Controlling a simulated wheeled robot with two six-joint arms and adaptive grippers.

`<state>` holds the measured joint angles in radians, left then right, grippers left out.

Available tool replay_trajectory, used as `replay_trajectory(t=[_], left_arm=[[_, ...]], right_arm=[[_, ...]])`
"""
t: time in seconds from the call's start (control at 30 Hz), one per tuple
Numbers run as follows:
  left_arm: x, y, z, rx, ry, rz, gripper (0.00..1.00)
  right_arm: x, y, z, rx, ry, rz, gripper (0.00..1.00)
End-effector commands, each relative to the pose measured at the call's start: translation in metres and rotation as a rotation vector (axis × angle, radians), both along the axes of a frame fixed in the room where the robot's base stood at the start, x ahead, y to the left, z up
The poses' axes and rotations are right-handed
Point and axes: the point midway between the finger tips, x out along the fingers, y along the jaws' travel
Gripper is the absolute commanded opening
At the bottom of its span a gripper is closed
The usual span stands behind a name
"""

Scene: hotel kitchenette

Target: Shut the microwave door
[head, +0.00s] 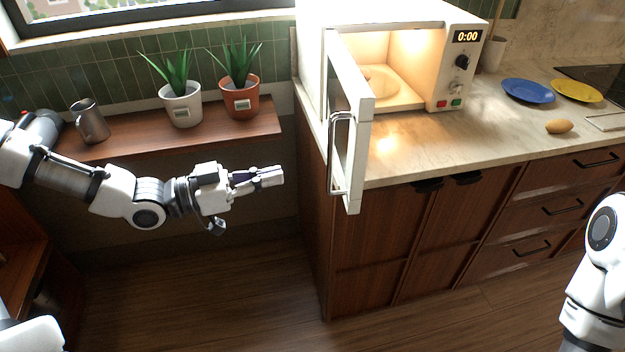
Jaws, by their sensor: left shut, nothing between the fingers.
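The white microwave (402,18) stands on the counter with its inside lit and a turntable visible. Its door (357,118) is hinged on the left and stands wide open, sticking out past the counter's front edge. The door's metal handle (333,155) is on the door's left-facing side. My left gripper (279,175) is shut and empty, to the left of the door handle and apart from it, pointing right. On the right, part of my right arm shows at the picture's edge; its gripper is out of view.
A wooden shelf (120,141) at left holds a metal mug (91,122) and two potted plants (181,105). A blue plate (527,91), a yellow plate (577,91) and a brown oval item (559,127) lie on the right counter. Counter before the microwave is clear.

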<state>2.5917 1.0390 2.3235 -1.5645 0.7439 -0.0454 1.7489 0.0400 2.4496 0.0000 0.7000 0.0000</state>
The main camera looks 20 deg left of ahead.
Motion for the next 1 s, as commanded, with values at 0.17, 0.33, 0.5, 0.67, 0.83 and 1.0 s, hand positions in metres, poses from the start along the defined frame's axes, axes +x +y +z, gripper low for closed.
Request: replay_trajectory(t=[0.17, 0.33, 0.5, 0.67, 0.83, 1.0], left_arm=[[0.014, -0.018, -0.002, 0.009, 0.002, -0.003, 0.00], [0.030, -0.038, 0.000, 0.007, 0.001, -0.003, 0.00], [0.044, -0.055, 0.001, 0.006, 0.000, -0.001, 0.00], [0.050, -0.063, 0.001, 0.001, 0.000, 0.001, 0.00], [0.051, -0.063, 0.001, 0.001, 0.000, 0.002, 0.00], [0.051, -0.063, 0.001, 0.001, 0.000, 0.002, 0.00]], right_arm=[[0.000, 0.000, -0.008, 0.000, -0.001, 0.000, 0.40], [0.000, 0.000, -0.010, 0.000, -0.001, 0.000, 0.40], [0.000, 0.000, -0.008, 0.000, -0.001, 0.000, 0.40], [0.000, 0.000, -0.008, 0.000, -0.001, 0.000, 0.40], [0.000, 0.000, -0.008, 0.000, -0.001, 0.000, 0.40], [0.000, 0.000, -0.008, 0.000, -0.001, 0.000, 0.40]])
